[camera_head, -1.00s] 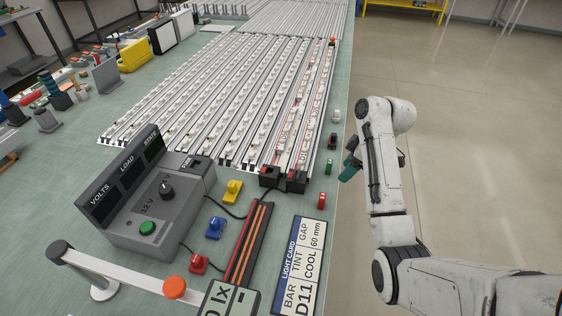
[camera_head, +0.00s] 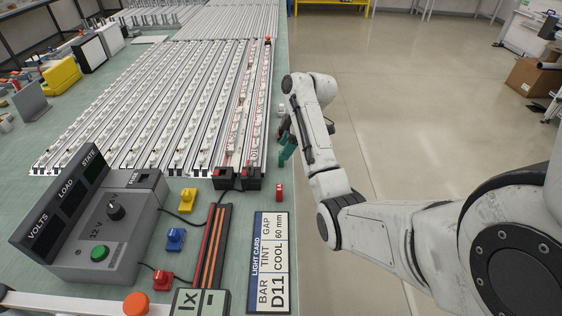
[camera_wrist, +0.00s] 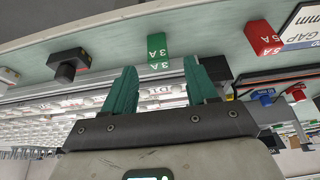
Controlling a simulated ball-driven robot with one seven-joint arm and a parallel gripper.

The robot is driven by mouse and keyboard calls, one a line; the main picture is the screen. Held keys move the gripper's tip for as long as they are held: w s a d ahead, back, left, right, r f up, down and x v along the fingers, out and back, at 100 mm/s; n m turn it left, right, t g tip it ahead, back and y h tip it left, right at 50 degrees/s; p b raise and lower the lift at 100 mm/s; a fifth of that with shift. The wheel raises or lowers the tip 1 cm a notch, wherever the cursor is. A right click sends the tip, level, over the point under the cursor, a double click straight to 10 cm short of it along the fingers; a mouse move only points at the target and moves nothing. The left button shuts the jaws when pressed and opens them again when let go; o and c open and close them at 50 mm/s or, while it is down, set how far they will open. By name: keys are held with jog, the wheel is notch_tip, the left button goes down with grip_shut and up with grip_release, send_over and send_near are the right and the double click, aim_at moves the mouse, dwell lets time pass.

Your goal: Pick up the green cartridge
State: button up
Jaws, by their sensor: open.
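The green cartridge (camera_wrist: 157,46) shows in the wrist view as a small block marked 3 A, standing on the pale green bench top. My gripper (camera_wrist: 159,72) has two teal fingers spread apart with nothing held between them. The cartridge appears between and just beyond the fingertips. I cannot tell whether either finger touches it.
A red cartridge (camera_head: 279,192) stands nearby, also in the wrist view (camera_wrist: 263,38). The light card (camera_head: 268,262) lies in front. LED rails (camera_head: 150,110) fill the bench to the left, with black end connectors (camera_head: 251,178). Open floor (camera_head: 390,110) lies to the right.

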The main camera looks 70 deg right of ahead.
jog(key=x, duration=0.4)
jog(key=c, duration=1)
jog(key=shift+c, duration=0.2)
jog(key=shift+p, duration=0.3)
